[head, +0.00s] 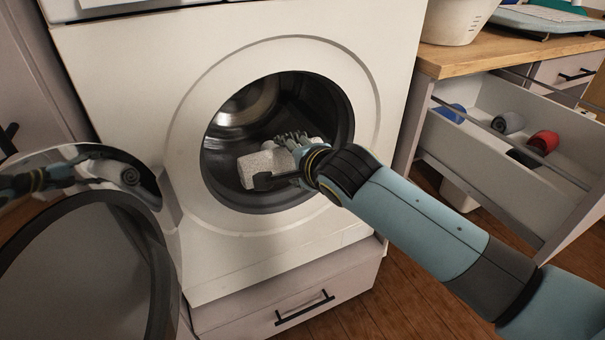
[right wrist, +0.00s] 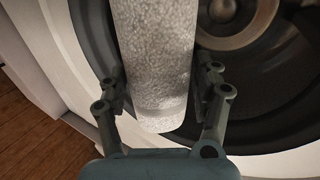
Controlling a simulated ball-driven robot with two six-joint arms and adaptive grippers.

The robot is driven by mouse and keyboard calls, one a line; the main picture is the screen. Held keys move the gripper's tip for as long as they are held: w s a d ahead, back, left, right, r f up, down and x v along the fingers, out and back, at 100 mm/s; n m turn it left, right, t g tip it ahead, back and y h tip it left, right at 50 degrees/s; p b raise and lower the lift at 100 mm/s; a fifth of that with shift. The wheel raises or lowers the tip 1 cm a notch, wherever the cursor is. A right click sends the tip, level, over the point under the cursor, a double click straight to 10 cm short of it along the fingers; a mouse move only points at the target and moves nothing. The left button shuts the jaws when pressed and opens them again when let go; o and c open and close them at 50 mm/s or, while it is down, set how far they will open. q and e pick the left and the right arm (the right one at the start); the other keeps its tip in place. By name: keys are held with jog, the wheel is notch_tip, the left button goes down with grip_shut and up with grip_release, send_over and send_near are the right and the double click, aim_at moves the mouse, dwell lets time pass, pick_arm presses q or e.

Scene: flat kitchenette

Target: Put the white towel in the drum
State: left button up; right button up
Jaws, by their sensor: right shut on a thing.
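The white towel (head: 262,166) is a rolled, speckled bundle, held in my right gripper (head: 283,172) at the mouth of the washer's drum (head: 248,103). In the right wrist view the towel (right wrist: 155,50) stands between the two fingers of the gripper (right wrist: 163,90), which press on its sides. The dark drum opening (right wrist: 270,85) lies behind it there. The towel's far end is cut off by that view's top edge. My left gripper is not seen directly.
The round washer door (head: 160,255) hangs open at the left, with a mirrored arm on its shiny rim. An open drawer (head: 570,185) at the right holds blue, grey and red rolls (head: 543,142). A white basket (head: 455,22) stands on the wooden counter (head: 480,52).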

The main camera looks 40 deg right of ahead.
pick_arm(q)
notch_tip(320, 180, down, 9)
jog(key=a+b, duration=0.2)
jog(key=b, duration=0.8)
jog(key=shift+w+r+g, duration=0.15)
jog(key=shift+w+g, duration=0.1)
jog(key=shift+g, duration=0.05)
pick_arm(e)
jog(key=w+d+f, duration=0.2)
jog(key=w, duration=0.8)
jog(key=w+d+f, duration=0.2)
jog(key=w+d, duration=0.1)
jog(key=w, duration=0.7)
jog(key=shift+w+f, duration=0.15)
jog(key=shift+w, duration=0.2)
jog(key=o, duration=1.3)
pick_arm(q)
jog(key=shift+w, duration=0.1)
pick_arm(e)
jog(key=shift+s, duration=0.15)
jog(key=v, duration=1.2)
